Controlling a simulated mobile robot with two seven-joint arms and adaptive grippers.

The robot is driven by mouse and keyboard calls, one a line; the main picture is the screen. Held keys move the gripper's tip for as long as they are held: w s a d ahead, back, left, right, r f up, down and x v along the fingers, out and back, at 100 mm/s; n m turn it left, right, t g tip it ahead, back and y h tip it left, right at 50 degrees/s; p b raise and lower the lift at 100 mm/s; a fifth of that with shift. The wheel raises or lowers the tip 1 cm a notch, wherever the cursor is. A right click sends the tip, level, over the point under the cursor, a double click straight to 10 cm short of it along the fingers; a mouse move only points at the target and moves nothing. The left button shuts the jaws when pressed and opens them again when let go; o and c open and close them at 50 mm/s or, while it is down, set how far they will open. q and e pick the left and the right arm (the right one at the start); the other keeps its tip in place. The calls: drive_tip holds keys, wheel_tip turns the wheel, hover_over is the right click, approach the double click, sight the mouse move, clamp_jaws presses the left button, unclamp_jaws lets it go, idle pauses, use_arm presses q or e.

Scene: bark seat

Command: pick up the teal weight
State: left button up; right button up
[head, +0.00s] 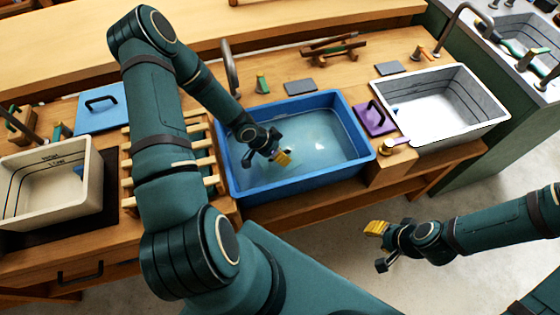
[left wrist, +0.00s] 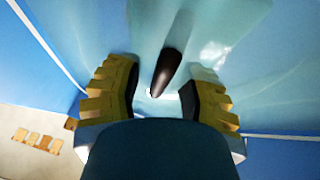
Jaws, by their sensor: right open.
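My left gripper (head: 266,159) reaches down into the blue basin (head: 233,180), which holds clear water. In the left wrist view its two yellow, ridged fingers (left wrist: 158,98) stand apart. A dark, rounded, elongated thing (left wrist: 168,72) shows between them, with a small pale spot at its lower end. I cannot tell whether it is the teal weight or whether the fingers touch it. No clearly teal weight shows in the basin in the head view; the left gripper hides part of the bottom. My right gripper (head: 377,247) is open and empty over the floor at the right.
A cream basin (head: 95,190) stands at the left, a white one (head: 500,112) at the right. A slatted wooden rack (head: 205,160) borders the blue basin. A small green cone-like piece (head: 262,83), a grey tap (head: 230,65) and a purple board (head: 376,120) surround it.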

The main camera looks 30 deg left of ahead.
use_arm(q)
clamp_jaws()
